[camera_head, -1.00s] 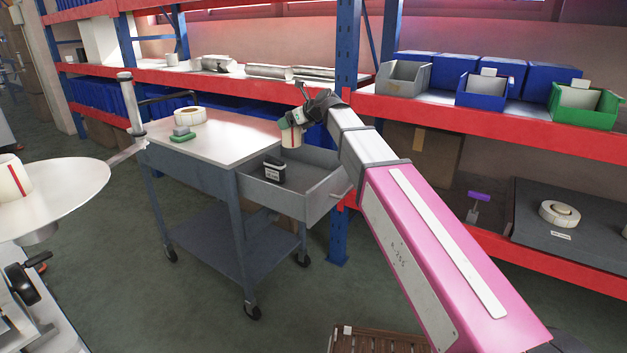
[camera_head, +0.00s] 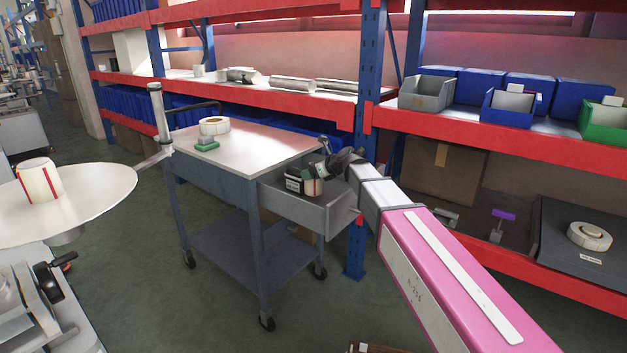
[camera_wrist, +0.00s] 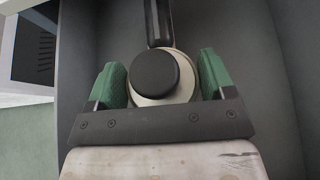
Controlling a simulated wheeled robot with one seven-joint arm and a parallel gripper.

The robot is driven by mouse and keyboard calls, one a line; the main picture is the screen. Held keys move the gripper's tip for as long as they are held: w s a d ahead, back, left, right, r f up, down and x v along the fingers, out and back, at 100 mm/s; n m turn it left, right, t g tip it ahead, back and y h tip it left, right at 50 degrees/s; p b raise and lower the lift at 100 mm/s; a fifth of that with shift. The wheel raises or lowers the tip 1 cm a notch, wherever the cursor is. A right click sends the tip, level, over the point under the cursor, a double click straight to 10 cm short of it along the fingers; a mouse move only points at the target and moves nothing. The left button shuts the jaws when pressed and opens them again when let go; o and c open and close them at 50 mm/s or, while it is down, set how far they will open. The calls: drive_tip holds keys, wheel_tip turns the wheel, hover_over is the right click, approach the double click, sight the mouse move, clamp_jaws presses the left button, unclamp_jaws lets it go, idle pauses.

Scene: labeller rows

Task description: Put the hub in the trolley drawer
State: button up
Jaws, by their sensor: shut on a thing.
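In the wrist view the hub (camera_wrist: 182,96) sits between the two green finger pads of my gripper (camera_wrist: 160,75), with a black round cap facing the camera. A dark rod shows beyond it. I cannot tell whether the hub touches the drawer floor. The grey trolley (camera_head: 213,187) stands on wheels with its drawer pulled out to the right.
A black box with a pale label (camera_head: 293,183) is in the drawer, close left of the hub. A white tape roll (camera_head: 214,126) and a green block (camera_head: 207,145) are on the trolley top. A blue rack post (camera_head: 368,90) stands just behind the drawer.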

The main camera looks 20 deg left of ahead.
drive_tip(key=shift+f, duration=1.55)
drive_tip(key=shift+f, duration=0.1)
drive_tip(key=o, duration=1.1)
drive_tip(key=v, duration=1.2)
